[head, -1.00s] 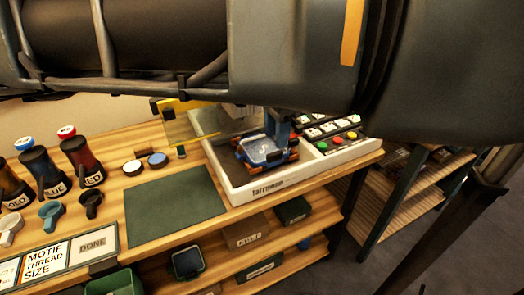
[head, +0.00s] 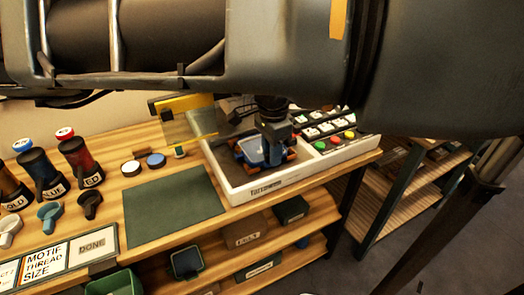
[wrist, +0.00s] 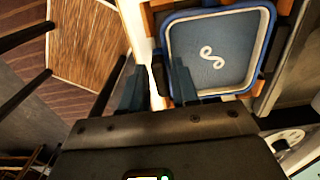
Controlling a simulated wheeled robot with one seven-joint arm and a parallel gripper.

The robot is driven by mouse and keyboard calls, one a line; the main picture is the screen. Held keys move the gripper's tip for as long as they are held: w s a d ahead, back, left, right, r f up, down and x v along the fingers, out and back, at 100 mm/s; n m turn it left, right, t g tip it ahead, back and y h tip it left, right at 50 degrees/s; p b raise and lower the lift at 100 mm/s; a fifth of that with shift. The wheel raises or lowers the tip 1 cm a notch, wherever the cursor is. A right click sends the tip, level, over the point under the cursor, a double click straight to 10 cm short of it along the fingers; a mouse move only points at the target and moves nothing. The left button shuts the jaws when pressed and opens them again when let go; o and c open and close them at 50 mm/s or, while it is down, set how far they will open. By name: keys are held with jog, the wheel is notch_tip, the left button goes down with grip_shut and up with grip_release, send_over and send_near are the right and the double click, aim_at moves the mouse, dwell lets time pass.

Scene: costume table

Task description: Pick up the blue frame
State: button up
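The blue frame (head: 250,150) sits in an orange-brown holder inside the white-rimmed machine tray. In the wrist view the blue frame (wrist: 215,52) has a pale inner rim, grey-blue cloth and a white curled motif. My gripper (head: 272,150) is low at the frame's right side and hides part of it in the head view. In the wrist view my gripper (wrist: 158,82) has its fingers apart. The right finger overlaps the frame's lower-left corner, and the left finger is outside the frame. I cannot tell whether either finger touches it.
The white tray (head: 237,193) holds a panel with red, yellow and green buttons (head: 345,137). A yellow translucent plate (head: 185,118) stands behind left. A dark green mat (head: 172,205) lies clear. Bottles and scoops stand at left. Shelves with boxes are below.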

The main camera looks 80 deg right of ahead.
grip_shut()
jog(key=shift+r, duration=0.15)
jog(key=shift+r, duration=0.55)
notch_tip(320, 180, up, 3)
jog(key=shift+f, duration=0.15)
jog(key=s+d+r+b, duration=0.1)
jog(key=s+r, duration=0.6)
jog(key=s, duration=0.4)
jog(key=shift+s, duration=0.25)
